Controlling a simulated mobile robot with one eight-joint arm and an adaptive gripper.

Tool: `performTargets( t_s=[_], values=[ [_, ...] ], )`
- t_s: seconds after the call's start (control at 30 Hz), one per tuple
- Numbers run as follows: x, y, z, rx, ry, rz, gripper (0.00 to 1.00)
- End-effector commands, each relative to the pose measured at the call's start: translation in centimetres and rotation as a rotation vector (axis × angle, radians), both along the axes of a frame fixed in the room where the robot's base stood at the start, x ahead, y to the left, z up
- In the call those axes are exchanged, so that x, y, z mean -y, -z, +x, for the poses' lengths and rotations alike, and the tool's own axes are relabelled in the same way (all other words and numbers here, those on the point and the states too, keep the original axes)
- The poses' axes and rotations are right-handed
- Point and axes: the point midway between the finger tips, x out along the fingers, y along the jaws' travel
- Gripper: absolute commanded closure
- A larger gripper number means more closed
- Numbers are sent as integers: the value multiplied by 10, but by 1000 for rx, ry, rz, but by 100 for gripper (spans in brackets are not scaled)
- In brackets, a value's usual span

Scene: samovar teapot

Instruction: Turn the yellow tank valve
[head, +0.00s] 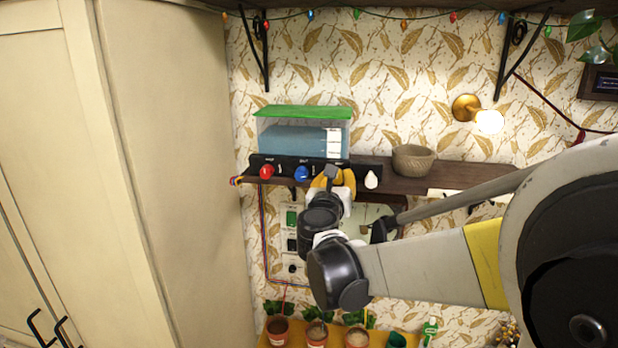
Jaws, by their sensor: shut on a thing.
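The water tank (290,140) with a green lid stands on a dark wooden shelf against the wall. A black panel (315,163) along its front carries a red knob (266,172), a blue knob (302,174) and a white knob (371,180). My gripper (333,178) is at the panel between the blue and white knobs, where the yellow valve would sit. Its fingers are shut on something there. The yellow valve is hidden or cannot be told apart from the yellow parts of my gripper.
A woven bowl (413,159) stands on the shelf (470,174) to the right of the tank. A lit wall lamp (478,113) is above it. Several pots (317,333) with plants stand on a yellow surface below. A tall cream cabinet (165,150) fills the left side.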

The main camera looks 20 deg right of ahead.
Motion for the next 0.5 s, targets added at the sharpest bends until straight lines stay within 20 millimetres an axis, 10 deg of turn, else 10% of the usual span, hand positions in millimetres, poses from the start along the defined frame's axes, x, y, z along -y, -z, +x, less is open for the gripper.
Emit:
performTargets(
  t_s=[0.5],
  values=[
    [0, 1, 0, 219, -1, 323, 100]
  ],
)
